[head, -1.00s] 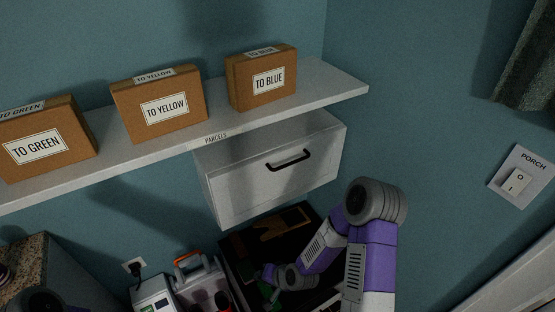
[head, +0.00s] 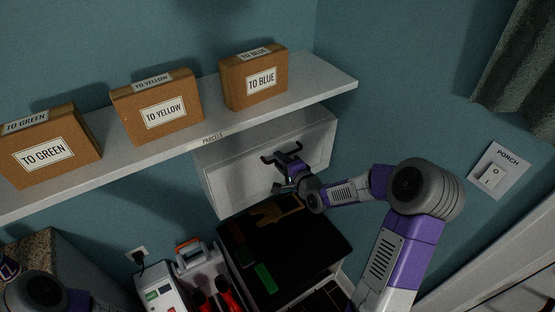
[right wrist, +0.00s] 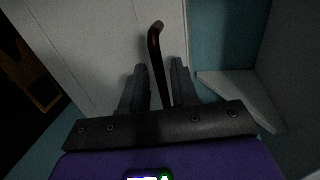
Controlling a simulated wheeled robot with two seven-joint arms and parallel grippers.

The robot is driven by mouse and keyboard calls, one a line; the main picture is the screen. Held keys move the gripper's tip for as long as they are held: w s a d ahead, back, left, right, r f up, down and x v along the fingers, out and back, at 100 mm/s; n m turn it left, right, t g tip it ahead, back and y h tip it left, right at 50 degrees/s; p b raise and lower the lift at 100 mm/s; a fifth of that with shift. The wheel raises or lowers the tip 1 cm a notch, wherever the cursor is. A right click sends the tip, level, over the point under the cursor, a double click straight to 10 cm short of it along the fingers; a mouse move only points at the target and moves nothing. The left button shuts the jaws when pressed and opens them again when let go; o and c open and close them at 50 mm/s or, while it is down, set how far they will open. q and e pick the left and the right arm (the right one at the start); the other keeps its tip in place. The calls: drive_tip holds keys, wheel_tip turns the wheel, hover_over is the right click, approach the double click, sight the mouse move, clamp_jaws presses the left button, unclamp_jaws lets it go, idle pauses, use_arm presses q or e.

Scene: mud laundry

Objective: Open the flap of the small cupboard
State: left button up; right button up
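The small white cupboard (head: 222,188) hangs under the shelf, and its front flap (head: 318,150) looks closed. The flap's black bar handle (head: 268,157) is partly hidden by my right gripper (head: 284,168), which is at the flap front. In the right wrist view, the handle (right wrist: 156,40) runs between the two fingers of my right gripper (right wrist: 159,78). The fingers stand apart around it, with small gaps at the sides. My left gripper is not in view; only part of my left arm shows at the bottom left.
The white shelf (head: 310,92) above holds three parcels: green (head: 50,150), yellow (head: 160,105) and blue (head: 254,78). Below the cupboard is a dark box-like top (head: 290,245) with items on it. A porch switch (head: 498,170) is on the right wall.

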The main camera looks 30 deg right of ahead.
drive_tip(key=shift+x, duration=1.1)
drive_tip(key=shift+c, duration=0.2)
clamp_jaws()
